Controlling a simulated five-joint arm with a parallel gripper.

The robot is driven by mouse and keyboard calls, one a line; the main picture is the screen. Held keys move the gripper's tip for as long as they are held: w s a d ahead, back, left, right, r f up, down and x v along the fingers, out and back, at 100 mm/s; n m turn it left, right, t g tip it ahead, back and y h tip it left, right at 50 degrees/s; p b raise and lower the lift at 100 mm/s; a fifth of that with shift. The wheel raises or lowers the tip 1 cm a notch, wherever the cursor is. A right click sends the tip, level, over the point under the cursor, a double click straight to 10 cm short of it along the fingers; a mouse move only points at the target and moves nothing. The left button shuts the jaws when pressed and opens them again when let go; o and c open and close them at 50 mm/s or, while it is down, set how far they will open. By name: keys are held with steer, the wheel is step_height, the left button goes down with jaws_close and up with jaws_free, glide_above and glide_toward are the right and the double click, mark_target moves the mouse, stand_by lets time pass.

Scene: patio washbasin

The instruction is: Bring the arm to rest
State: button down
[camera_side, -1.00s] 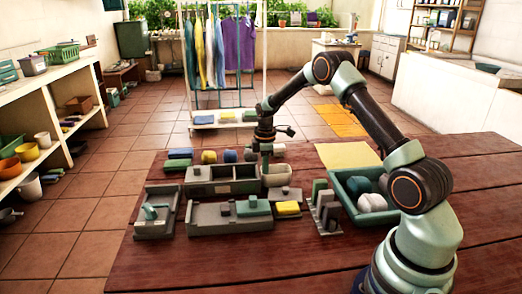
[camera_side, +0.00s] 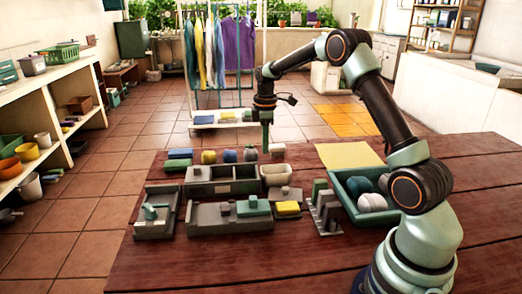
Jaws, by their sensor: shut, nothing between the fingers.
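My gripper (camera_side: 266,148) hangs pointing down over the far part of the wooden table (camera_side: 300,262). It is shut and empty. Its tips are above and just behind the grey divided box (camera_side: 222,188) and a pale block (camera_side: 277,149). My arm arches up from its base at the lower right. No object hangs from the gripper.
A green bin (camera_side: 345,196) with several round things stands right of the middle. A slotted rack (camera_side: 324,212), a grey tray (camera_side: 230,226), a faucet-like fixture (camera_side: 155,213) and a yellow sheet (camera_side: 348,155) lie around. The table front is clear.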

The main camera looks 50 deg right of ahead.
steer(key=s+a+r+m+t, duration=0.35)
steer(key=s+a+r, duration=0.35)
steer(key=a+r, duration=0.45)
steer(key=s+a+r+m+t, duration=0.1)
steer(key=s+a+m+t, duration=0.1)
steer(key=s+a+m, duration=0.3)
steer(key=s+a, duration=0.3)
steer(key=s, duration=0.4)
steer(key=shift+a+r, duration=0.15)
steer(key=shift+r, duration=0.05)
